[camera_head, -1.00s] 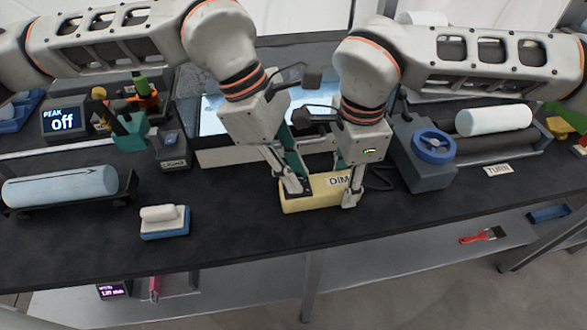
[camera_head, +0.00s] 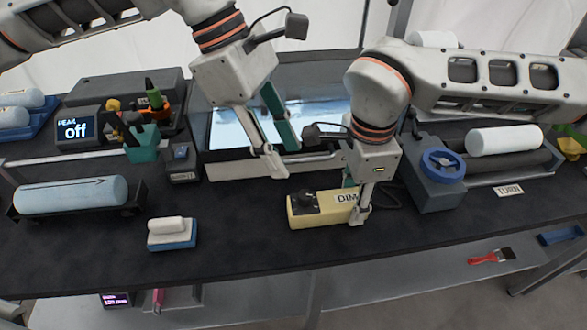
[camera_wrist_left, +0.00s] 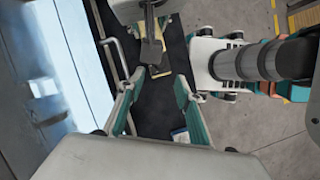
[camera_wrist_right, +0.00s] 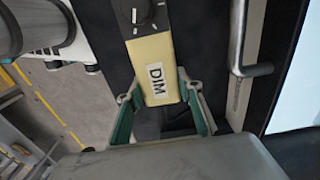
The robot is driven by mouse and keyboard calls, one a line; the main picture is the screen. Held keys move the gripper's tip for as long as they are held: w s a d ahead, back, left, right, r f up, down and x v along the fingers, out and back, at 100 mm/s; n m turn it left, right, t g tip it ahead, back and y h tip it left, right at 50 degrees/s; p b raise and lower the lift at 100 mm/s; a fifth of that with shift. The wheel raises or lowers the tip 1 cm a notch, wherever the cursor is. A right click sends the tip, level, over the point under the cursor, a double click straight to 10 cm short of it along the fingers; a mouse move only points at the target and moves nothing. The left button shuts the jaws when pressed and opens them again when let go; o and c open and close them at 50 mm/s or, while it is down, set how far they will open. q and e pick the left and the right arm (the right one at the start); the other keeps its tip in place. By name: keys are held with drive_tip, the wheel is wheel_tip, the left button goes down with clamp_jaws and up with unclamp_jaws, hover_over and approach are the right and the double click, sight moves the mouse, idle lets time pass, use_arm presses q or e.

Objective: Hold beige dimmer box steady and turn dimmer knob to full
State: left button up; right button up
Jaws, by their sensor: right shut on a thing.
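The beige dimmer box (camera_head: 320,216) lies on the dark table, with a DIM label on its right part. Its black dimmer knob (camera_head: 305,200) sits on top at the left end and is uncovered. The knob also shows at the top edge of the right wrist view (camera_wrist_right: 138,14); I cannot tell its exact setting. My right gripper (camera_head: 361,208) is shut on the right end of the box, its fingers on either side of the box in the right wrist view. My left gripper (camera_head: 281,160) is open and empty, raised behind and left of the box.
A bright screen tray (camera_head: 310,165) stands behind the box. A display (camera_head: 78,130) reads "off". A white-and-blue block (camera_head: 172,233) lies left of the box, and a blue wheel on a grey housing (camera_head: 442,163) stands at right. The table in front of the box is clear.

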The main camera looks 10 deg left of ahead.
use_arm(q)
drive_tip(key=shift+v, duration=1.5)
drive_tip(key=shift+f, duration=0.1)
use_arm(e)
drive_tip(key=o, duration=1.3)
drive_tip(key=shift+c, duration=0.2)
